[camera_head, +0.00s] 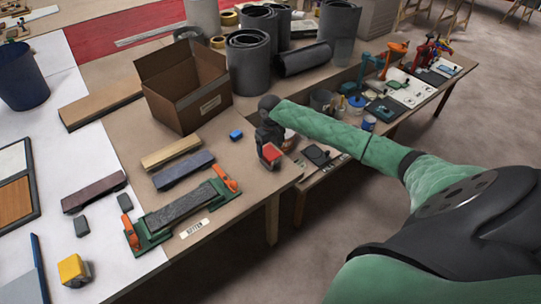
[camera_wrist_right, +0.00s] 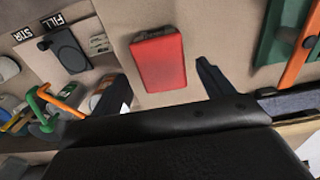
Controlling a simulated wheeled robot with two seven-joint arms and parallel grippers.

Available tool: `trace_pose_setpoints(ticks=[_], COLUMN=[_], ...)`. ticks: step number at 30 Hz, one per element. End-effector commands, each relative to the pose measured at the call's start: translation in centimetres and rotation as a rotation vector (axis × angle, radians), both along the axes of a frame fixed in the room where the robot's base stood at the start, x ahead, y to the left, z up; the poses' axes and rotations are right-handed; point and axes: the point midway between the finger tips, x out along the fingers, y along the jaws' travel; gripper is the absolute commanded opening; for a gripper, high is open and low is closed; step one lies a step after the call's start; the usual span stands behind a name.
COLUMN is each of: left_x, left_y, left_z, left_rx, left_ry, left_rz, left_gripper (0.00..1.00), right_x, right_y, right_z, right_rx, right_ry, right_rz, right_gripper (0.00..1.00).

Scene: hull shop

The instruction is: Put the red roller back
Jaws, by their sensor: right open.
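A red block-shaped piece (camera_head: 270,153) is at the right end of the workbench, just below my right gripper (camera_head: 272,136). In the right wrist view the red piece (camera_wrist_right: 158,60) shows between the two spread fingers, with gaps on both sides; no grip on it shows. I cannot tell whether it is the roller. A red-handled tool (camera_head: 430,50) stands at the far end of the side bench, too small to tell its kind. My right gripper is open. My left gripper is out of view.
A green tray with orange clamps (camera_head: 168,215), an open cardboard box (camera_head: 187,85) and a small blue block (camera_head: 236,134) are on the workbench. A side bench (camera_head: 440,92) with pots and tools runs beyond my right arm. Bare bench top lies around the red piece.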

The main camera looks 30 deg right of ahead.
Motion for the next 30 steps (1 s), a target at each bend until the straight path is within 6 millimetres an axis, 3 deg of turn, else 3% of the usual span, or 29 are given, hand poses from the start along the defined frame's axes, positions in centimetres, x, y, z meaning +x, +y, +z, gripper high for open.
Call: trace_pose_setpoints(ticks=[9,15,30], left_x=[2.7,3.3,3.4], left_y=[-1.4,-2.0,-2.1], left_z=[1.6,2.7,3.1], left_rx=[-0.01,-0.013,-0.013], left_ry=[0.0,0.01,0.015], left_rz=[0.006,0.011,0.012], left_gripper=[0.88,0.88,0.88], right_x=[0.0,0.1,0.0], right_y=[0.0,0.0,0.0], right_z=[5.8,8.0,8.6], right_rx=[-0.002,0.0,0.0], right_ry=[-0.002,-0.001,0.001], right_rz=[0.001,0.001,0.0], right_gripper=[0.8,0.8,0.8])
